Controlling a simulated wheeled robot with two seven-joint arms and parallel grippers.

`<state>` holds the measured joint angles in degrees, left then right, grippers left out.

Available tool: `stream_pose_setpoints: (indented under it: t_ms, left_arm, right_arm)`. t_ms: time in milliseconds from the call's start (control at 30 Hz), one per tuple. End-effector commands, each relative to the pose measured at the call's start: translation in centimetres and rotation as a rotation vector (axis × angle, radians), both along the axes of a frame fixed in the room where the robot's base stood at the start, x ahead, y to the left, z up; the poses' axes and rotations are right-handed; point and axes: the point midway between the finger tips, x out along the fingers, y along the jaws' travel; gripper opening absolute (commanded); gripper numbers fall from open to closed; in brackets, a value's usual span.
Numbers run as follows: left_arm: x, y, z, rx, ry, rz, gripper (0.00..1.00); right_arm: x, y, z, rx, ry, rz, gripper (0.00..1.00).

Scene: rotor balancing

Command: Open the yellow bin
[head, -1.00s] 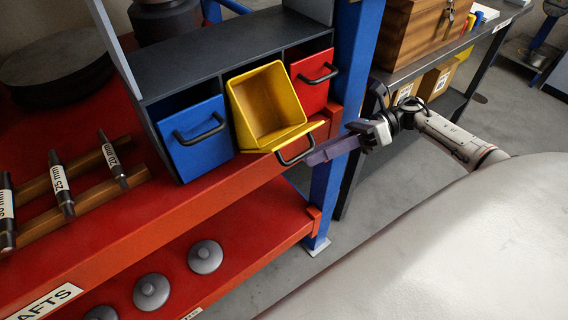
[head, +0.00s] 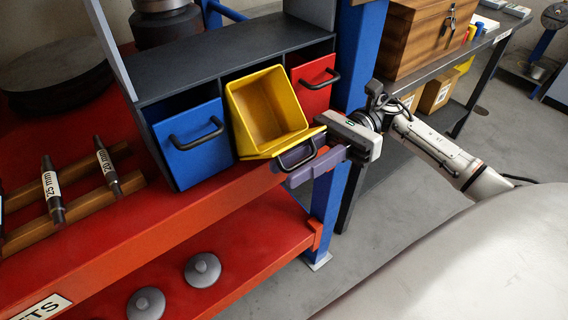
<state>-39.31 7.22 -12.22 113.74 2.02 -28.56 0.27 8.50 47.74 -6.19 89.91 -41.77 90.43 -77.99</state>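The yellow bin (head: 268,108) sits in the middle bay of the dark rack (head: 222,56). It is tilted out with its open top and empty inside showing. Its black handle (head: 281,162) is at the front lower edge. My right gripper (head: 302,167) is at this handle, coming in from the right. Its purple-grey fingers overlap the handle, with one part seen through the loop and one below it. Whether they are closed on the handle I cannot tell. My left gripper is not in view.
A blue bin (head: 190,143) is left of the yellow one and a red bin (head: 314,84) right of it. A blue post (head: 357,55) stands just behind my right gripper. Labelled shafts (head: 54,190) lie on a wooden holder at left. Grey discs (head: 202,270) are on the lower shelf.

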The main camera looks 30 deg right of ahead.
Motion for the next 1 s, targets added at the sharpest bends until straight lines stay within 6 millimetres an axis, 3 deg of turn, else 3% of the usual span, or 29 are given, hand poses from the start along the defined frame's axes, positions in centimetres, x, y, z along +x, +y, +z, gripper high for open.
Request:
stream_pose_setpoints:
  t_ms: [200, 500, 700, 900, 1000]
  left_arm:
    - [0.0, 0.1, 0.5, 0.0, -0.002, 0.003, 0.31]
    - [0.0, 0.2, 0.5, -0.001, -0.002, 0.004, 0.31]
    - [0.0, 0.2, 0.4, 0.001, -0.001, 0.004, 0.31]
    - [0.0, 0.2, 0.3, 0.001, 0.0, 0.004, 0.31]
    - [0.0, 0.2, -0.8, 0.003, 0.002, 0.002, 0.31]
  right_arm:
    - [-0.1, 2.1, 0.0, 0.0, 0.002, -0.001, 0.26]
    - [-0.2, 2.3, -0.1, 0.0, 0.002, -0.001, 0.26]
    - [-0.2, 2.3, -0.1, 0.0, 0.002, 0.001, 0.0]
    - [-0.3, 2.3, 0.0, 0.001, -0.001, 0.004, 0.0]
    - [-0.1, 2.3, 0.0, -0.001, -0.005, 0.006, 0.0]
